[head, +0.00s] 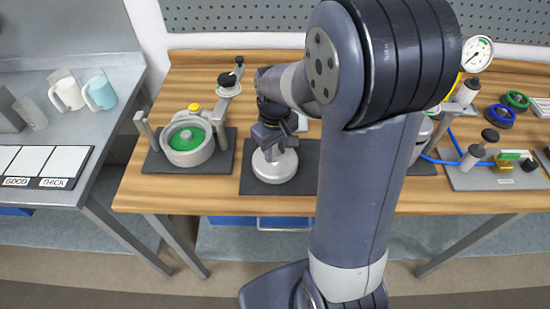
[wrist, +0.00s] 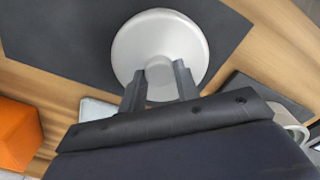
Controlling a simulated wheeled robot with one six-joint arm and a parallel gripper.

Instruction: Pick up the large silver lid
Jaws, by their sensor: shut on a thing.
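The large silver lid (head: 275,168) is a round, pale disc with a knob in its middle, at the center of the bench in the head view. It also shows in the wrist view (wrist: 135,42), over a dark mat. My gripper (head: 274,146) is above the lid, pointing down. In the wrist view its two fingers (wrist: 160,85) stand on either side of the lid's knob, shut on it. Whether the lid touches the mat or is raised cannot be told.
A drum with a green inside (head: 187,141) stands left of the lid on its own dark mat. The dark mat (head: 306,166) under the lid runs behind my arm. A pressure gauge (head: 478,53) and valve parts are at right. An orange block (wrist: 18,132) shows in the wrist view.

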